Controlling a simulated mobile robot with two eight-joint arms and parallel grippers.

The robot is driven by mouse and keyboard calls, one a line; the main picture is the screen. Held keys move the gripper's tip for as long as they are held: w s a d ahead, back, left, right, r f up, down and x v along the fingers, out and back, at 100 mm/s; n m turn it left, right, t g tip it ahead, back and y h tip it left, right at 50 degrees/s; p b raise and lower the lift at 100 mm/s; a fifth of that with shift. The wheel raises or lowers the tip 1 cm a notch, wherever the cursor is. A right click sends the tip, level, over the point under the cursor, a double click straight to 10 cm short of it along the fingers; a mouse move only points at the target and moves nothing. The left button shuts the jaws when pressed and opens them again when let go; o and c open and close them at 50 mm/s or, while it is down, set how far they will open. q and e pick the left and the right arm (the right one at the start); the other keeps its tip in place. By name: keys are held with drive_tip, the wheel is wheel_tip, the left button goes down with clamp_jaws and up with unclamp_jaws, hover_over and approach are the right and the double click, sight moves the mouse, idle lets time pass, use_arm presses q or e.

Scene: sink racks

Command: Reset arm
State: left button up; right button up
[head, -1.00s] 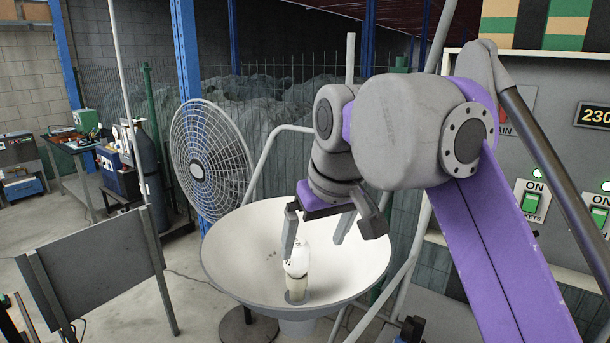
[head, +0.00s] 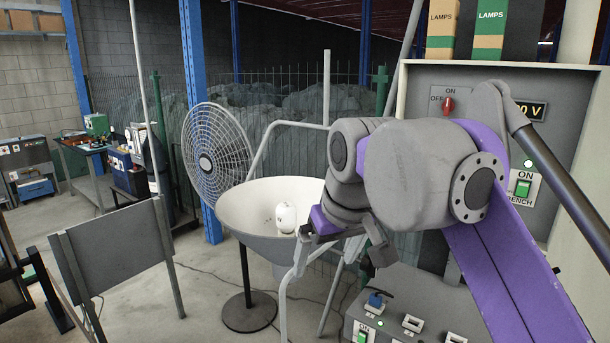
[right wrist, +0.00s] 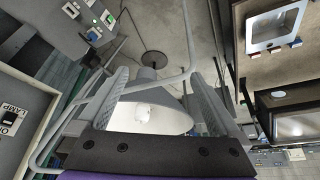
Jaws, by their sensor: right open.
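My right gripper (head: 322,262) is open and empty at the right rim of a wide white bowl (head: 240,208). A small rounded white object (head: 286,217) is in the bowl, to the left of the gripper and apart from it; its lower part is hard to make out. In the right wrist view my open fingers (right wrist: 157,85) stand on either side of the bowl (right wrist: 128,119), with the white object (right wrist: 145,110) inside it and nothing held. My left gripper is not in view.
A round fan (head: 216,152) stands behind the bowl. A grey panel on legs (head: 118,245) stands at left. A switch cabinet (head: 460,85) is at right, with a grey control box (head: 395,310) below. Bent grey tubing (head: 262,145) runs by the bowl. Floor shows between panel and bowl.

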drive_tip(key=s+d+f+m+t, duration=0.1)
drive_tip(key=d+f, duration=0.3)
drive_tip(key=f, duration=0.3)
drive_tip(key=s+d+f+m, duration=0.1)
drive_tip(key=d+f, duration=0.2)
drive_tip(key=f, duration=0.4)
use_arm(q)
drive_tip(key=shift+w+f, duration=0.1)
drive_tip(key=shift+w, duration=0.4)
use_arm(e)
drive_tip(key=s+d+f, duration=0.2)
drive_tip(key=s+f, duration=0.2)
drive_tip(key=f, duration=0.3)
drive_tip(key=s+d+f+m+h, duration=0.1)
drive_tip(key=s+d+f, duration=0.1)
drive_tip(key=s+f, duration=0.2)
drive_tip(key=s+d+f+m, duration=0.1)
drive_tip(key=s+d+f, duration=0.2)
drive_tip(key=f, duration=0.8)
drive_tip(key=shift+s+t+h, duration=0.4)
drive_tip(key=shift+s, duration=0.2)
drive_tip(key=shift+r, duration=0.1)
